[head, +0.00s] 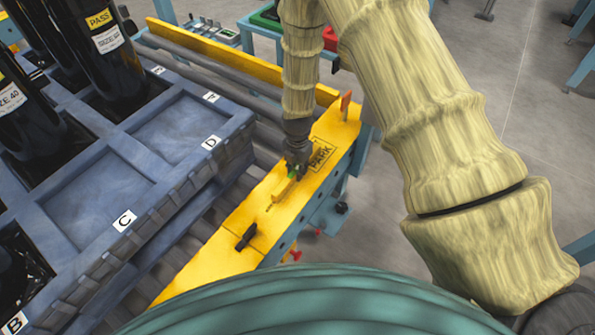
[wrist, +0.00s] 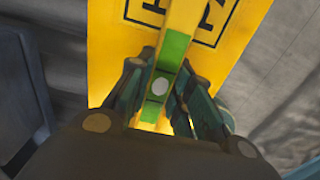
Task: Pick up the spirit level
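The spirit level is a slim yellow bar with green parts (wrist: 175,48). In the head view it (head: 283,189) shows below my gripper, over the yellow rail (head: 235,215) and close to the PARK marking. My gripper (head: 294,165) points down there. In the wrist view my gripper's fingers (wrist: 161,88) lie close against both sides of the bar and look shut on it. A pale round spot shows on the bar between them. My gripper's body hides the bar's near end. I cannot tell whether the bar touches the rail.
A small black object (head: 246,237) lies on the yellow rail nearer to me. A blue pallet (head: 180,130) with black cylinders (head: 105,45) stands on rollers to the left. Grey floor is open at the right.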

